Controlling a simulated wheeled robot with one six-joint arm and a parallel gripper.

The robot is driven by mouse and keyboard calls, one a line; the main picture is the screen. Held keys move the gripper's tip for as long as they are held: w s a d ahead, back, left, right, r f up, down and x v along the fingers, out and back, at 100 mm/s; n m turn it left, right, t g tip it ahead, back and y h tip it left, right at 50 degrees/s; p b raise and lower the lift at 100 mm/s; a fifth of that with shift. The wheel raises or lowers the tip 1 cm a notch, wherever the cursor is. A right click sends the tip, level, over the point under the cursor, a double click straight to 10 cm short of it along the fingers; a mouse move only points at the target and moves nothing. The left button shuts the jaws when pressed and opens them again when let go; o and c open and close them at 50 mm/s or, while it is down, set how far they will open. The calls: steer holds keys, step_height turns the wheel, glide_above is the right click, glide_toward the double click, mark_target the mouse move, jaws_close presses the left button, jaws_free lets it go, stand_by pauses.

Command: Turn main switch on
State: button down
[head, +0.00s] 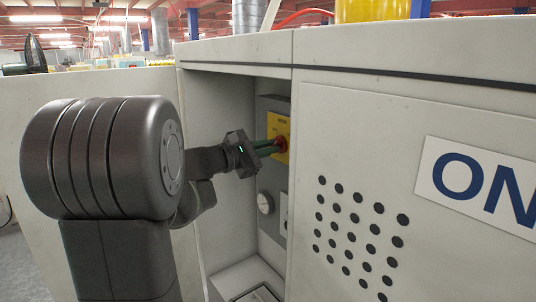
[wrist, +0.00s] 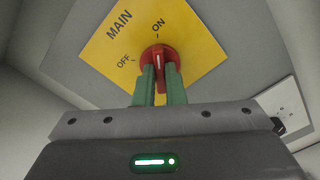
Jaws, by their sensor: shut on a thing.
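The main switch is a red rotary knob (wrist: 158,55) on a yellow plate (wrist: 190,35) marked MAIN, ON and OFF. In the wrist view its white mark points up toward ON, and the plate looks tilted. My gripper (wrist: 159,88) has its green fingers shut on the knob's handle, one on each side. In the head view the red knob (head: 282,143) and yellow plate (head: 279,124) are inside the cabinet recess, and my gripper (head: 272,147) reaches it from the left. The fingers hide the knob's lower part in the wrist view.
The recess is narrow, with the cabinet's left wall (head: 215,100) and right front panel (head: 350,130) beside my arm. A large ON sign (head: 480,185) and several round holes are on the right panel.

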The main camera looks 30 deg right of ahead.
stand_by(0.3)
steer(key=c, duration=1.5)
jaws_free()
steer(key=s+a+b, duration=0.1)
steer(key=a, duration=1.2)
steer(key=shift+a, duration=0.4)
steer(key=shift+s, duration=0.1)
steer(key=w+d+p, duration=0.1)
steer(key=d, duration=1.3)
